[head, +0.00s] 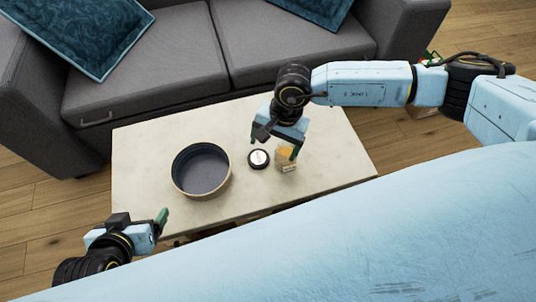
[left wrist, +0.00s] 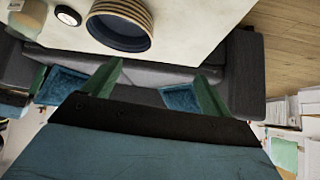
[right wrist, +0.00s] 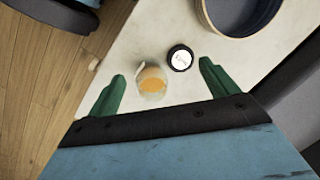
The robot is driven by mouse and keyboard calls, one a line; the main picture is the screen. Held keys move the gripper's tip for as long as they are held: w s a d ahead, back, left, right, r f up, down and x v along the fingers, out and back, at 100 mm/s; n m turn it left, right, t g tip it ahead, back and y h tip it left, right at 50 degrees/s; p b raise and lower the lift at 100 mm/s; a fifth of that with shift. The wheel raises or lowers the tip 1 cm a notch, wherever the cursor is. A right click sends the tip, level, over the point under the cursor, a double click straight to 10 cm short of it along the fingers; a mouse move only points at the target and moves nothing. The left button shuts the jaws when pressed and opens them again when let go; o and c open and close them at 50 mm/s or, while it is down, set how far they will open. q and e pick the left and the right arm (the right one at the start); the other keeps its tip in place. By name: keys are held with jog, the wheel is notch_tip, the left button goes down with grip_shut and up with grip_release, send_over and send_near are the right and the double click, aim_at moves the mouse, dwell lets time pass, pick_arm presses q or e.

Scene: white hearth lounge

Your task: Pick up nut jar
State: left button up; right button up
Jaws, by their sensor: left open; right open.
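A small jar with orange-brown contents and a pale label (head: 287,162), which looks like the nut jar, stands on the pale table (head: 140,150). A round black-rimmed item with a white top (head: 258,159) sits beside it. My right gripper (head: 274,146) is open above these two, with nothing between its fingers. In the right wrist view the jar (right wrist: 151,84) shows between the green fingers, nearer the left one, with the black-rimmed item (right wrist: 180,58) just past it. My left gripper (head: 160,218) is open and empty off the table's front left corner.
A large round bowl (head: 201,171), dark inside with a light wooden outside, stands left of the small items. A grey sofa (head: 170,60) with teal cushions (head: 88,35) lies behind the table. The table's left part and right end are clear.

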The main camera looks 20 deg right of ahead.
jog(key=w+d+n+t+h+b, duration=0.1)
jog(key=d+n+t+h+b, duration=0.15)
jog(key=d, duration=0.25)
jog(key=b, duration=0.2)
send_over(289, 148)
jog(key=s+a, duration=0.2)
jog(key=s, duration=0.1)
jog(key=s+x, duration=0.2)
jog(key=x, duration=0.7)
jog(key=f, duration=0.1)
jog(key=f+b, duration=0.2)
jog(key=shift+w+a+f+n+g+h, duration=0.15)
jog(key=shift+w+n+g+h, duration=0.1)
jog(key=shift+n+g, duration=0.1)
jog(key=shift+w+f+b, duration=0.15)
jog(key=shift+f+b, duration=0.4)
jog(key=shift+f, duration=0.15)
pick_arm(q)
jog(key=w+d+r+t+h, duration=0.1)
jog(key=d+r+t+h, duration=0.1)
jog(key=r+t, duration=0.6)
jog(key=w+d+r+t+h, duration=0.1)
jog(key=d+r+t+h, duration=0.1)
jog(key=r+t, duration=0.6)
notch_tip(289, 148, up, 7)
jog(key=shift+w+d+f+m+h, duration=0.2)
jog(key=shift+m+h, duration=0.1)
jog(key=shift+h, duration=0.4)
pick_arm(e)
jog(key=c, duration=1.3)
